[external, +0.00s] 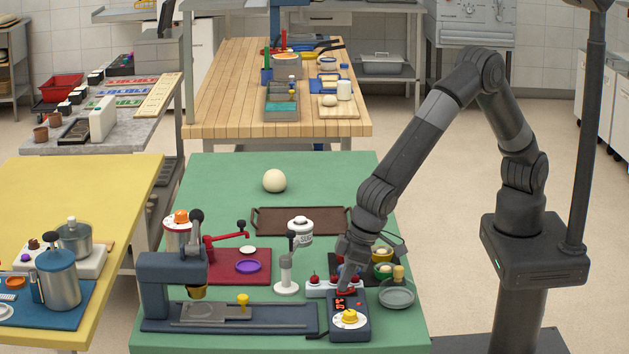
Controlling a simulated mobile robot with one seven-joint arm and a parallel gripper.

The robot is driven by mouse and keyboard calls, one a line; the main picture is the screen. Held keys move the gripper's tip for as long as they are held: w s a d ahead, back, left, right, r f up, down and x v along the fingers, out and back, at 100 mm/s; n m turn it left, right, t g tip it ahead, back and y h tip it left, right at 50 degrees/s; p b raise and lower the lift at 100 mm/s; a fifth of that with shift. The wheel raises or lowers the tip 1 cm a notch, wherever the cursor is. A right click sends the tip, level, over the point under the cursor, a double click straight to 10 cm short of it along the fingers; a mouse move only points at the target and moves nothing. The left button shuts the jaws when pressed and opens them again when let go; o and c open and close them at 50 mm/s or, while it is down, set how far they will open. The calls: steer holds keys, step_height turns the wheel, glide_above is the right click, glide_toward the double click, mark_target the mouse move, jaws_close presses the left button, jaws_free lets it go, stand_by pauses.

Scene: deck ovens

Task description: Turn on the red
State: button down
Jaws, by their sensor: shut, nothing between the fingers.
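A white strip with several round red knobs (319,287) lies on the green table, partly hidden by my gripper. In front of it stands a dark blue device (361,327) with a small red display and a yellow round part (349,319) on top. My gripper (346,289) points down at the right part of the white strip, just behind the blue device. Its fingers are shut and hold nothing. I cannot tell whether the fingertips touch a red knob or the device.
A grey-blue press-like machine (172,290) stands at left. Bowls (383,270) and a grey dish (397,294) are close at right. The table's back is mostly clear around a pale ball (274,181).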

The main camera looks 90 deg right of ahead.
steer(key=shift+s+f, duration=0.1)
steer(key=shift+s, duration=0.1)
steer(key=shift+s, duration=0.8)
steer(key=v, duration=1.4)
steer(key=shift+s, duration=0.4)
steer(key=shift+f, duration=0.1)
steer(key=shift+w+r+t, duration=0.25)
steer(key=shift+w+t, duration=0.05)
steer(key=shift+w, duration=0.65)
